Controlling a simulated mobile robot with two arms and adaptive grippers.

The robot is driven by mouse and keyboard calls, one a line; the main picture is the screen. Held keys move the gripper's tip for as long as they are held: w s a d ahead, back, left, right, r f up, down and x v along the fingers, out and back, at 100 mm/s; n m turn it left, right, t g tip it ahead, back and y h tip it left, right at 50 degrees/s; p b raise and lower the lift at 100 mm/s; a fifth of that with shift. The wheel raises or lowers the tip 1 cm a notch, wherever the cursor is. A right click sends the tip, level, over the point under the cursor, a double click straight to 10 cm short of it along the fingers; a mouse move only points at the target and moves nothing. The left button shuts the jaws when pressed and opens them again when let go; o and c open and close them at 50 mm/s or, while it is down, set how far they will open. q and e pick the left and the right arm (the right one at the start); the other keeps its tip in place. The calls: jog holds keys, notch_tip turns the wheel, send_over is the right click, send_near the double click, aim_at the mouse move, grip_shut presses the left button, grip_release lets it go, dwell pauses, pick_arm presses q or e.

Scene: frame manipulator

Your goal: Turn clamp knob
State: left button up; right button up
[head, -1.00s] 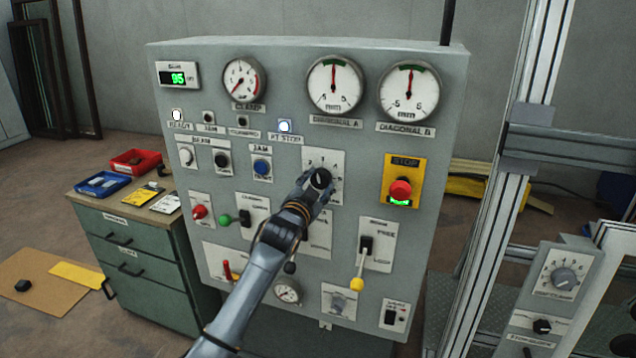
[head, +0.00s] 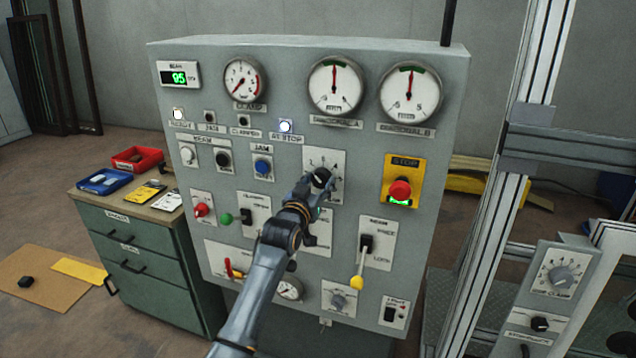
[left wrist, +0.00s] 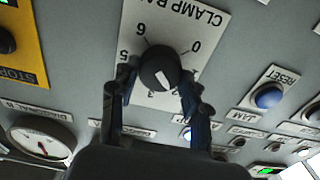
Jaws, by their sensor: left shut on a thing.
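The black clamp knob (head: 320,177) sits on a white numbered plate in the middle of the grey control panel. In the left wrist view the knob (left wrist: 160,66) is between the fingers, below the plate's "CLAMP" lettering, with its white mark toward the lower part of the scale. My left gripper (head: 318,184) is shut on the knob, one finger on each side of it. It also shows in the left wrist view (left wrist: 157,84). The gripper hides part of the plate. My right gripper is out of view.
A red stop button (head: 400,189) on a yellow plate is to the right. An aluminium frame (head: 503,180) stands at the right, a green cabinet (head: 140,270) at the left.

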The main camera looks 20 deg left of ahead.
pick_arm(q)
jog(key=shift+f, duration=0.15)
jog(key=o, duration=1.1)
jog(key=shift+o, duration=0.2)
jog(key=s, duration=1.2)
jog(key=shift+a, duration=0.2)
